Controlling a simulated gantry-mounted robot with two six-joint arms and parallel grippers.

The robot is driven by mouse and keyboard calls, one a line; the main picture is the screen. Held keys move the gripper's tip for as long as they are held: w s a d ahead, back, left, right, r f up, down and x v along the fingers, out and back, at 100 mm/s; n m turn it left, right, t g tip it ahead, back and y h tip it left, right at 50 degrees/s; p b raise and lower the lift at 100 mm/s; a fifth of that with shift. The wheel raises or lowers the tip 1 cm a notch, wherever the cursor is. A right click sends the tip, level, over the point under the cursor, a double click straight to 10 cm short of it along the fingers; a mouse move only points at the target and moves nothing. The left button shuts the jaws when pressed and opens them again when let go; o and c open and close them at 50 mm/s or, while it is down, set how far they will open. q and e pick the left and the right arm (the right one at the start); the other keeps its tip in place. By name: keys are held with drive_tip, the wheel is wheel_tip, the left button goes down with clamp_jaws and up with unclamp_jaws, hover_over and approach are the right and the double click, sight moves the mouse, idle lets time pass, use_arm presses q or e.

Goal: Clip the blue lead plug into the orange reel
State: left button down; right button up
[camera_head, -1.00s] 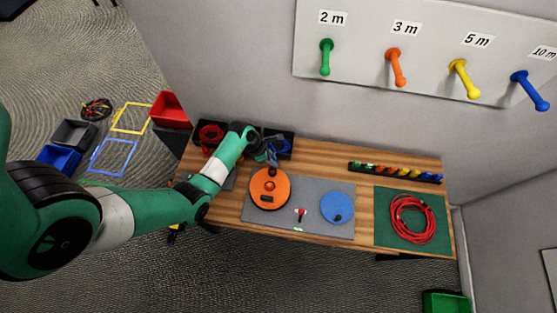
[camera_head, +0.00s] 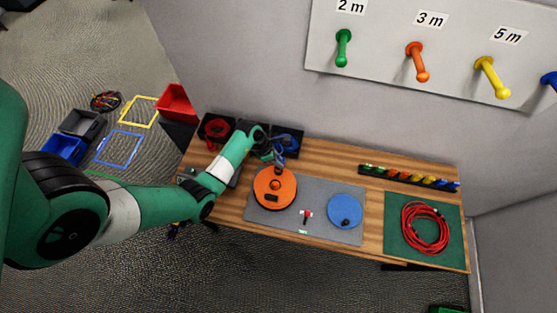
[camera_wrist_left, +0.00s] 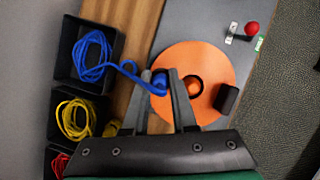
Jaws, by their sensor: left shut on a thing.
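The orange reel (camera_head: 262,188) lies flat on the grey mat, with a round hub and a small dark block on its face. It also shows in the left wrist view (camera_wrist_left: 208,58). My left gripper (camera_head: 279,161) is at the reel's far edge. In the left wrist view my left gripper (camera_wrist_left: 160,88) is shut on the blue lead plug (camera_wrist_left: 160,80), which shows between the fingertips over the reel's edge, beside the hub. The blue lead (camera_wrist_left: 128,70) runs from the plug back to a coil in a black bin. Whether the plug touches the reel is unclear. My right gripper is out of view.
Black bins (camera_wrist_left: 118,45) hold blue, yellow and red leads. A blue disc (camera_head: 345,208) and a small red-topped part (camera_head: 307,214) lie on the grey mat (camera_head: 325,230). A coiled red cable (camera_head: 425,228) is on a green mat at right. Pegs line the wall.

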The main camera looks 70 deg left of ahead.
use_arm(q)
drive_tip(key=shift+f+b, duration=0.85)
drive_tip(key=shift+f, duration=0.65)
drive_tip(key=shift+f, duration=0.3)
drive_tip(key=c, duration=0.6)
unclamp_jaws()
drive_tip(key=shift+c, duration=0.2)
drive_tip(key=shift+r, duration=0.15)
drive_tip(key=p+v, duration=0.4)
drive_tip(key=v, duration=0.7)
drive_tip(key=shift+r, duration=0.15)
